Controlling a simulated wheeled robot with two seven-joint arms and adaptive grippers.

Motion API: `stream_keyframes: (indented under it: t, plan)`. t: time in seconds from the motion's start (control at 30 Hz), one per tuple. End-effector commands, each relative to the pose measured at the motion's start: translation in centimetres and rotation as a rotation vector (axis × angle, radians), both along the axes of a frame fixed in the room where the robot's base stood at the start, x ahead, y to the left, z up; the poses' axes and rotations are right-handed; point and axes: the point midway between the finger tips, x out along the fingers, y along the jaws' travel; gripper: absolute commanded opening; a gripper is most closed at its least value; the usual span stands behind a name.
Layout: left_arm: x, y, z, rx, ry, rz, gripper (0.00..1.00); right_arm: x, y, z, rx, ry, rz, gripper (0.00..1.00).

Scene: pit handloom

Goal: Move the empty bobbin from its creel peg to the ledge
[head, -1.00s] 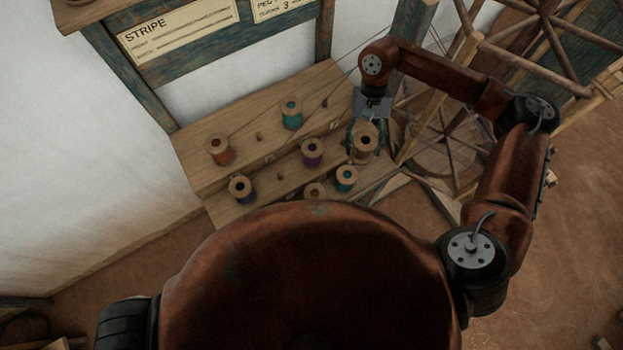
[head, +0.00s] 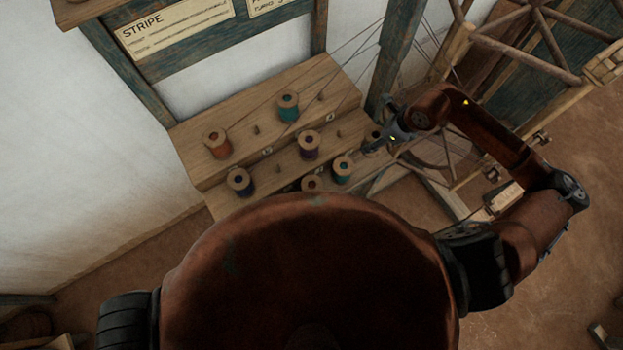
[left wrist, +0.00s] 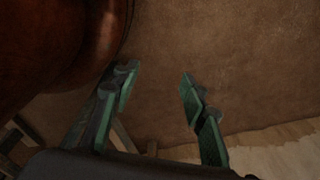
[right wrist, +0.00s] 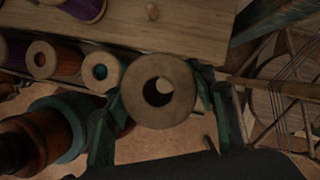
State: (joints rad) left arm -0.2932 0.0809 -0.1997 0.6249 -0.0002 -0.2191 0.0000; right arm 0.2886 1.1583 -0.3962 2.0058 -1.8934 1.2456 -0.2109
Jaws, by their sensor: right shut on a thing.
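My right gripper (head: 384,139) is shut on the empty bobbin (head: 373,136), a bare tan wooden spool, at the right end of the stepped wooden creel (head: 215,176). In the head view the wrist partly hides the bobbin. In the right wrist view the bobbin (right wrist: 136,100) shows its round flange and dark centre hole between the fingers (right wrist: 163,100). I cannot tell whether its underside touches anything. My left gripper (left wrist: 158,76) is open and empty over brown floor. I cannot tell which surface is the ledge.
Wound bobbins stand on the creel: orange (head: 217,143), teal (head: 288,107), purple (head: 309,144) and others. Bare pegs (head: 256,130) stand between them. Threads run up to the right past a post (head: 392,55). A wooden wheel frame (head: 540,30) stands at right.

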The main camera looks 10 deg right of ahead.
Motion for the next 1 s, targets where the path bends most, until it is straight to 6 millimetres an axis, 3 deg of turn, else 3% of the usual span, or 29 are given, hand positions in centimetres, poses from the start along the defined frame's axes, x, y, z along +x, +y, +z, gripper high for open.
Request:
stream_keyframes:
  t: [0.2, 0.43, 0.7, 1.0]
  plan:
    - [-1.0, 0.0, 0.1, 0.0, 0.013, 0.002, 0.4, 0.2, -1.2, 0.2, 0.0, 0.001, -0.199, 0.27]
    - [-1.3, 0.0, 0.1, 0.0, 0.017, 0.003, 0.4, 0.2, -1.5, -0.1, 0.001, 0.004, -0.239, 0.27]
    - [-1.1, -0.1, 0.5, 0.0, 0.014, 0.002, 0.4, 0.1, -1.4, -4.6, 0.002, 0.008, -0.239, 0.27]
    - [-0.7, -0.1, 0.7, -0.001, 0.009, 0.002, 0.4, 0.1, -1.4, -7.4, 0.002, 0.006, -0.237, 0.27]
